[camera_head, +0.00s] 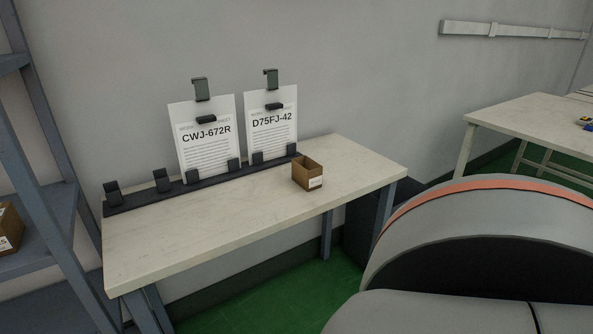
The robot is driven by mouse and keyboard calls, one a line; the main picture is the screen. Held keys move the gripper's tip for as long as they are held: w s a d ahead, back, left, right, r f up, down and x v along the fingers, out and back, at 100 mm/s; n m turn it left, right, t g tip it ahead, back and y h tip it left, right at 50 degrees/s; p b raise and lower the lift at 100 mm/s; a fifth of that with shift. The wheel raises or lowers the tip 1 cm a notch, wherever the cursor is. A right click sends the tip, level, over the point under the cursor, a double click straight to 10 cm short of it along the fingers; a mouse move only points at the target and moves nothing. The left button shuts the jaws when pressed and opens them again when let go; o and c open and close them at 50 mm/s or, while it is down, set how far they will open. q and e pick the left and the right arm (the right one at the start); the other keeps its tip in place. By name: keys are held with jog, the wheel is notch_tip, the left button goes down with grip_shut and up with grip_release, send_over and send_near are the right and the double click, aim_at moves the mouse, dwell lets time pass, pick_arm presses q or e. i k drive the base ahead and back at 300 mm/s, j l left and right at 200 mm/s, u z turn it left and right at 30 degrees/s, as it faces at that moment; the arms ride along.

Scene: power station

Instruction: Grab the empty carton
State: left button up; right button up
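A small brown open-topped carton (307,175) with a white label on its front stands upright on a pale table (225,235), right of the middle. Its top is open and I see no contents, though its bottom is hidden. Neither my left nor my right gripper is in view.
Two clipboards with sheets, marked CWJ-672R (206,140) and D75FJ-42 (271,125), stand in a black rack (140,203) at the table's back edge. A blue shelf with another carton (9,228) is at left. Another table (520,115) stands at right. The table's front is clear.

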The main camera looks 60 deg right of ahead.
aim_at(306, 172)
jog(key=z, duration=1.85)
